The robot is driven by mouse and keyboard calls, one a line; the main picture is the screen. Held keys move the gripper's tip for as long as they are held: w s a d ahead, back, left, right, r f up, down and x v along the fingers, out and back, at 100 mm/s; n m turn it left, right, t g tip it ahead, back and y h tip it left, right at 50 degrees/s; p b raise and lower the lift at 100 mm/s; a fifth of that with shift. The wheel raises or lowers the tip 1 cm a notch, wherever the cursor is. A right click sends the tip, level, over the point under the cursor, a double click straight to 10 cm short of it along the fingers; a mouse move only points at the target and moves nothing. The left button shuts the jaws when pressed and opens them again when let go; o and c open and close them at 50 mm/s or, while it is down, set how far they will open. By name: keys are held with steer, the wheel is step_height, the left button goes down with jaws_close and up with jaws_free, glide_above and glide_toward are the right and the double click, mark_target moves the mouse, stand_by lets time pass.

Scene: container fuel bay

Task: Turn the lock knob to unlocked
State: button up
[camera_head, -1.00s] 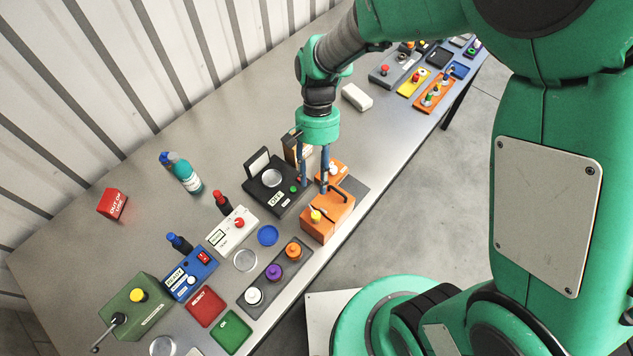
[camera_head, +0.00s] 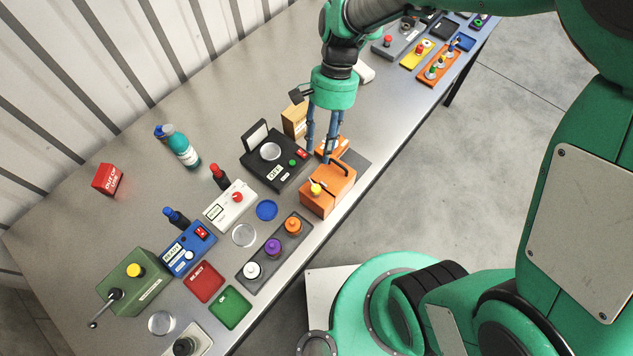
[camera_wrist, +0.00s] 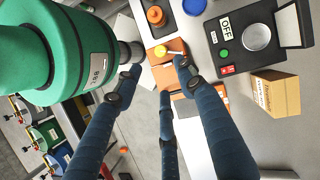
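An orange box (camera_head: 325,200) stands near the table's front edge, with a yellow knob (camera_head: 316,189) on top and a dark handle at its far end. In the wrist view the yellow knob (camera_wrist: 162,50) has a small pale lever beside it. I cannot read which knob is the lock knob. My gripper (camera_head: 318,159) points down over the far end of the orange box. Its blue fingers are spread, with nothing visible between them; in the wrist view the gripper (camera_wrist: 156,80) has its fingertips apart, short of the yellow knob. An orange panel behind the box is partly hidden by the fingers.
A black device marked OFF (camera_head: 272,172) and a cardboard-coloured box (camera_head: 294,120) stand close to the left of my gripper. A dark tray (camera_head: 251,271) of coloured knobs lies nearer. A blue dish (camera_head: 266,210) sits beside it.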

mark_target(316, 188)
steer(key=x, duration=1.3)
steer(key=shift+f+b, duration=0.15)
steer(key=shift+b, duration=0.2)
jaws_close()
